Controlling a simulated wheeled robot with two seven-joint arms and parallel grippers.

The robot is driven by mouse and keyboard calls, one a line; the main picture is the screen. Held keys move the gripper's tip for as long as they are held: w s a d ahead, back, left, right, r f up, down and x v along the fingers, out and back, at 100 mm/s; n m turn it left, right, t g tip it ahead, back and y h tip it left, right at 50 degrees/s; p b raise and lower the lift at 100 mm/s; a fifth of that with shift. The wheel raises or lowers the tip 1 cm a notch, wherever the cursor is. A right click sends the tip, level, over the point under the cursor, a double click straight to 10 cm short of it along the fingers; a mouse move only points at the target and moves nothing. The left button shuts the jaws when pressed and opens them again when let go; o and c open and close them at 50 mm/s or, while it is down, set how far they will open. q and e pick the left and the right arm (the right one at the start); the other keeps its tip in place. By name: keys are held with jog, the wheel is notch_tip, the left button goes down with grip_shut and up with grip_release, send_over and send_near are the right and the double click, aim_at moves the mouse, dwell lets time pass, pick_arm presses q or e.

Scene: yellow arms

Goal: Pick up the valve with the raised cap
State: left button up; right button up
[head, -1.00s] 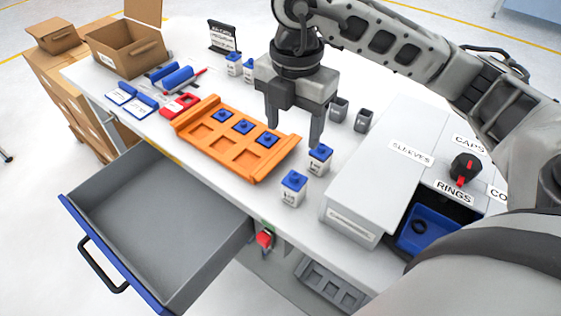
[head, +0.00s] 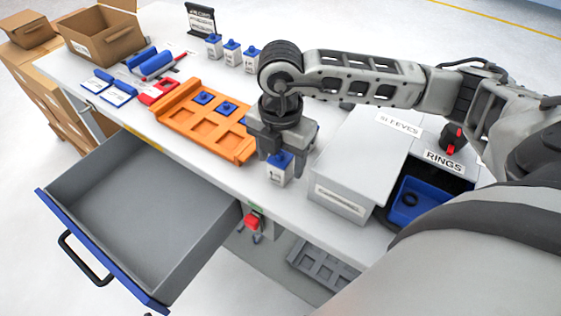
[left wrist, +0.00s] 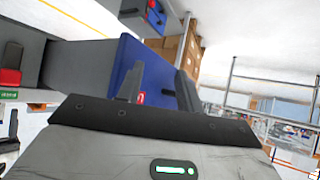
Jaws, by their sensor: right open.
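A white valve (head: 278,171) with a blue cap stands near the front edge of the table, under my right gripper (head: 283,158). That gripper is open, pointing down, its fingers close around or just above the cap; contact cannot be told. A second such valve is hidden behind the gripper now. Several more stand at the back, one of them a white valve with a blue cap (head: 232,52). Whether any cap is raised is too small to tell. My left gripper (left wrist: 158,88) shows only in the left wrist view, its fingers apart and empty, near the blue drawer front (left wrist: 140,65).
An orange tray (head: 206,123) with blue pieces lies left of the gripper. A grey box marked SLEEVES (head: 365,155) and a blue bin (head: 423,200) stand at right. An open drawer (head: 150,205) juts out in front. A cardboard box (head: 100,38) is at the back left.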

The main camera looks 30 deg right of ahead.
jog(key=shift+f, duration=0.2)
jog(key=c, duration=1.1)
jog(key=shift+r, duration=0.1)
